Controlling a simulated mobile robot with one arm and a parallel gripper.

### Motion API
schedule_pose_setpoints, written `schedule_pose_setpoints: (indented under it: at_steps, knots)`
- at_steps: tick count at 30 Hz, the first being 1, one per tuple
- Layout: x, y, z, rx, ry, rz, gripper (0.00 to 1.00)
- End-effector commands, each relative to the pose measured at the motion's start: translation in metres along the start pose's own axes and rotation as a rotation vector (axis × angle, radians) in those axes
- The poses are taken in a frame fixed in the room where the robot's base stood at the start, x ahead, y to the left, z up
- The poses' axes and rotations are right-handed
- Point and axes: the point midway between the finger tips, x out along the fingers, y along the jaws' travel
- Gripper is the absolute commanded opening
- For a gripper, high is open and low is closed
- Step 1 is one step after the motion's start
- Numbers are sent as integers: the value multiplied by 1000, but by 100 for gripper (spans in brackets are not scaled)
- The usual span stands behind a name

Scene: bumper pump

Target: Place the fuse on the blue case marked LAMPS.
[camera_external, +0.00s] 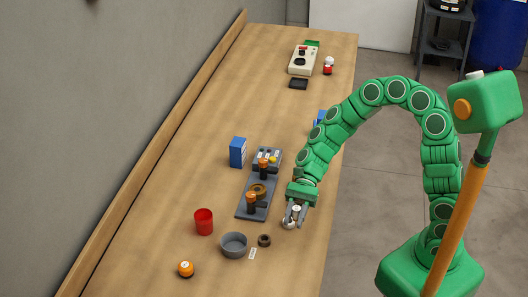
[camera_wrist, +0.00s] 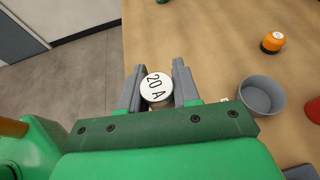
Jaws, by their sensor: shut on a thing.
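My gripper (camera_external: 295,216) is shut on the fuse, a round white-topped piece marked 20 A (camera_wrist: 157,88). The fuse sits between the two grey fingers in the wrist view and also shows in the outside view (camera_external: 296,210). It is over the right edge area of the workbench; its height above the top is unclear. A blue case (camera_external: 238,152) stands upright on the bench, up and left of my gripper. Another blue thing (camera_external: 320,118) is partly hidden behind my arm. No LAMPS marking is readable on either.
A dark tray (camera_external: 252,207) with orange-topped parts and a brass ring lies left of my gripper. A grey bowl (camera_external: 233,245), dark ring (camera_external: 264,240), red cup (camera_external: 204,222) and orange piece (camera_external: 186,269) are nearer. A beige device (camera_external: 303,60) is far back. The wall bounds the left.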

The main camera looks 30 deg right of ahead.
Motion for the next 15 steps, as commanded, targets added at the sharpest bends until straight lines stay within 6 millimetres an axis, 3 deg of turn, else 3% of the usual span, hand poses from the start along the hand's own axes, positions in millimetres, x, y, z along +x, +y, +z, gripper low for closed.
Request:
schedule_pose_setpoints:
  at_steps: [6, 12, 15]
  knots:
    - [-19, -1, 44, -6, 2, -3, 3]
    - [-32, -1, 76, -4, 4, -3, 3]
    - [-46, -9, 71, 13, 3, -38, 3]
